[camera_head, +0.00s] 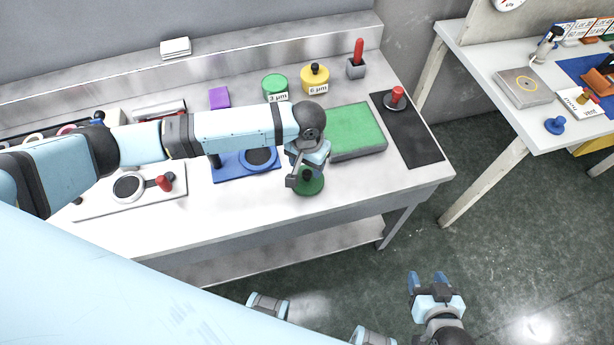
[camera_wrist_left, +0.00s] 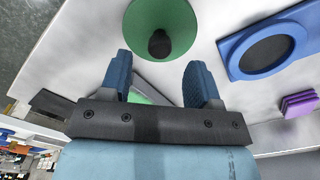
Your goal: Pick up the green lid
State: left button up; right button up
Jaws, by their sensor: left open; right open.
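The green lid (camera_head: 312,187) is a round dark green disc with a black knob, lying on the workbench near its front edge. In the left wrist view the green lid (camera_wrist_left: 178,15) and its black knob (camera_wrist_left: 160,43) show just beyond the fingertips. My left gripper (camera_head: 298,178) is open and empty, close above the lid and partly hiding it. Its two blue fingers show in the wrist view (camera_wrist_left: 158,72), with the knob beyond the gap between them. My right gripper (camera_head: 427,283) is open and empty, over the floor in front of the bench.
A blue plate with a dark round pad (camera_head: 232,173) lies left of the lid; a green-topped block (camera_head: 357,128) lies behind right. Behind stand a lidless green jar (camera_head: 274,83) and a yellow jar (camera_head: 315,83). A red-handled piece (camera_head: 396,97) sits on a black mat (camera_head: 420,146).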

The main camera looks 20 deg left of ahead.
aim_at(307, 172)
pick_arm(q)
notch_tip(307, 172, down, 4)
jog(key=shift+s+f, duration=0.1)
jog(key=shift+f, duration=0.1)
grip_shut()
